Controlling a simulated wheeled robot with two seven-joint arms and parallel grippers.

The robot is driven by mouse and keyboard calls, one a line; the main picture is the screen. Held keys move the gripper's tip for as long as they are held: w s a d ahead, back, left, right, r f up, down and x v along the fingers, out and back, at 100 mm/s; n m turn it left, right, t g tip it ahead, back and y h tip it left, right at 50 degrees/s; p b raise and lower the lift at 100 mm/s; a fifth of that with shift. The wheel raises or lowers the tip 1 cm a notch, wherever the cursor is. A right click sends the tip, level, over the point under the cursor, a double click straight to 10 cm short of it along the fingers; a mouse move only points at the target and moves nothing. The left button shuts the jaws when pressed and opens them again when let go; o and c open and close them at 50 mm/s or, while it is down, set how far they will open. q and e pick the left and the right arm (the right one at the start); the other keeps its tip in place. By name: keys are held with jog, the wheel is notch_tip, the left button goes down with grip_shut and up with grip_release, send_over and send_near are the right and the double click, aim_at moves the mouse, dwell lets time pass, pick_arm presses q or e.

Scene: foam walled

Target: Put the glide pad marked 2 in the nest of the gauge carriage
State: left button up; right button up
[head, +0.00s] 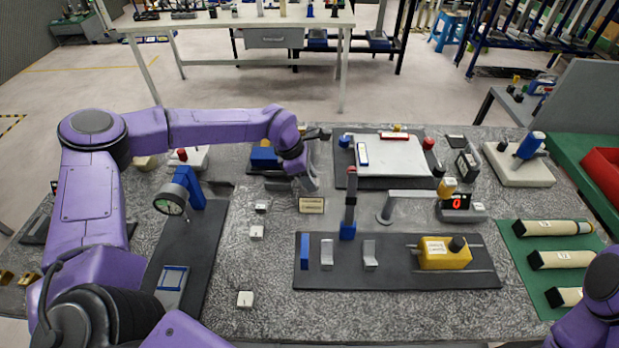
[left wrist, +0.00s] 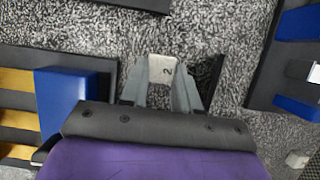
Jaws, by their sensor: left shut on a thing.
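My left gripper (left wrist: 163,85) is shut on a white glide pad marked 2 (left wrist: 163,70), with a finger on each side of it. In the head view this gripper (head: 309,186) is over the back middle of the table, and the pad in it cannot be made out. At the left, a dial gauge (head: 169,201) on a blue stand is on a dark mat, with a blue-framed part (head: 172,281) at its front. A yellow block (head: 444,254) is on rails on another dark base. I cannot tell which part is the gauge carriage's nest. My right gripper is out of view.
Other small white pads lie on the table: one at the back (head: 261,207), one in the middle (head: 257,233), one in front (head: 245,299). A tan plaque (head: 311,205) lies near my left gripper. A red-topped blue post (head: 349,205) stands right of it.

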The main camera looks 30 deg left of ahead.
pick_arm(q)
jog(key=shift+w+f, duration=0.15)
jog(key=shift+f, duration=0.4)
jog(key=shift+s, duration=0.2)
